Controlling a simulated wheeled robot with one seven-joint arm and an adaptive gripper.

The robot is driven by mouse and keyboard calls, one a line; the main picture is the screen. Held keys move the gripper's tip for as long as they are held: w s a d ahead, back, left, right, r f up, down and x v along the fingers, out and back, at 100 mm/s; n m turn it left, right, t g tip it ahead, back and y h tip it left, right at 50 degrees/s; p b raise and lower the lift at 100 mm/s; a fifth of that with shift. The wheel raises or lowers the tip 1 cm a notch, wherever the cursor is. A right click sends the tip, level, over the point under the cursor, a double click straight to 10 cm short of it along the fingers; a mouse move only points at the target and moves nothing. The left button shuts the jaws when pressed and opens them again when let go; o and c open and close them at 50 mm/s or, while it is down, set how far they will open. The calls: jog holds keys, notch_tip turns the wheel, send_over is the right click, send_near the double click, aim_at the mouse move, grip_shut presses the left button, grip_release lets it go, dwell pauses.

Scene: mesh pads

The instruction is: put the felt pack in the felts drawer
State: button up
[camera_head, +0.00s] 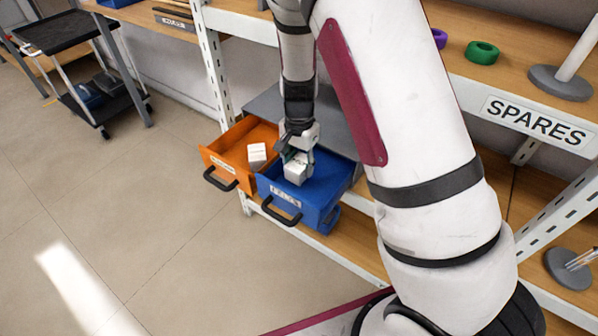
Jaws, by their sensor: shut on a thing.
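Two drawers stand pulled out of a grey cabinet under the shelf. The blue drawer (331,187) has a black handle and a white label that is too small to read surely. My gripper (297,163) points down into the blue drawer and is shut on a small white pack (296,174), near the drawer's front left. I cannot tell whether the pack touches the drawer floor. The orange drawer (228,140), to the left, holds another white pack (257,152). My arm hides part of the cabinet.
A shelf board marked SPARES (536,121) runs along the right, with a green ring (482,52) and a grey-based stand (560,82) on it. A dark cart (66,30) stands at the far left. The floor in front is clear.

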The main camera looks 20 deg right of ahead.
jog(key=shift+f+b, duration=0.3)
jog(key=shift+f, duration=1.05)
jog(key=shift+f, duration=0.1)
jog(key=o, duration=1.2)
